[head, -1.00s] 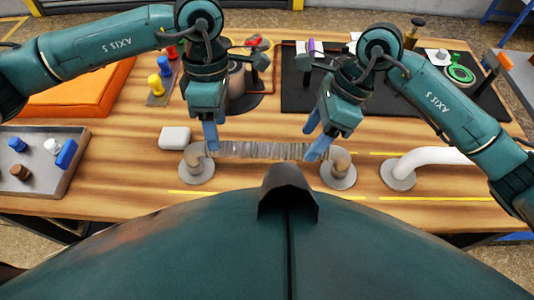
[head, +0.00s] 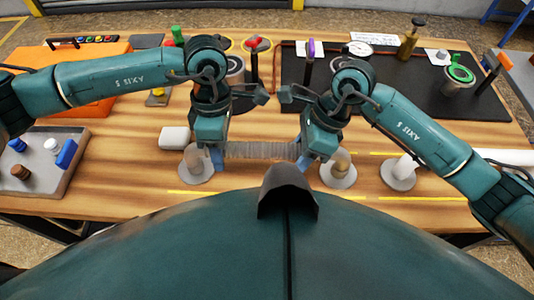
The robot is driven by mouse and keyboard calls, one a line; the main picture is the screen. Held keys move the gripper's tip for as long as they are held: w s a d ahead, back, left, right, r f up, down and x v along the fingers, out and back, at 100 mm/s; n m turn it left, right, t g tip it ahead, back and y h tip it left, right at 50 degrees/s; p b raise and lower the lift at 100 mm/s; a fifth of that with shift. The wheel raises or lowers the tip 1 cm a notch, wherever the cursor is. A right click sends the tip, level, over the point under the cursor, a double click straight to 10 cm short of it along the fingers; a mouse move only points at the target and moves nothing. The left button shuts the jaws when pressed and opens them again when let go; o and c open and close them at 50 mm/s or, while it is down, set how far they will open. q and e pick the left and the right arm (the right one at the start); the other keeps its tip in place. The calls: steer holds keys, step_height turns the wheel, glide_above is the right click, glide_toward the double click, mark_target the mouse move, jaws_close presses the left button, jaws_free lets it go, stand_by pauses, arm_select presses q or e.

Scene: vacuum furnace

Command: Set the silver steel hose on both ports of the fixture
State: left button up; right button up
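The silver ribbed hose (head: 260,151) lies level between two upright ports with tan-grey elbows, the left port (head: 195,161) and the right port (head: 339,168), each on a round grey flange. My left gripper (head: 217,158) points down at the hose's left end, beside the left port. My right gripper (head: 304,161) points down at its right end, beside the right port. Both hose ends are hidden behind the grippers, so I cannot tell if they sit on the ports. Only a blue finger shows clearly on each gripper; whether they are closed on the hose is unclear.
A white block (head: 174,138) lies beside the left port. A white pipe on a grey flange (head: 398,175) stands at the right. A grey tray (head: 75,178) with small parts is at the left. A black mat (head: 455,105) with tools and an orange case (head: 85,100) lie behind.

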mark_target(296, 148)
arm_select(q)
jaws_close()
arm_select(e)
jaws_close()
arm_select(q)
steer(key=shift+r, duration=0.1)
arm_select(e)
steer(key=shift+r, duration=0.1)
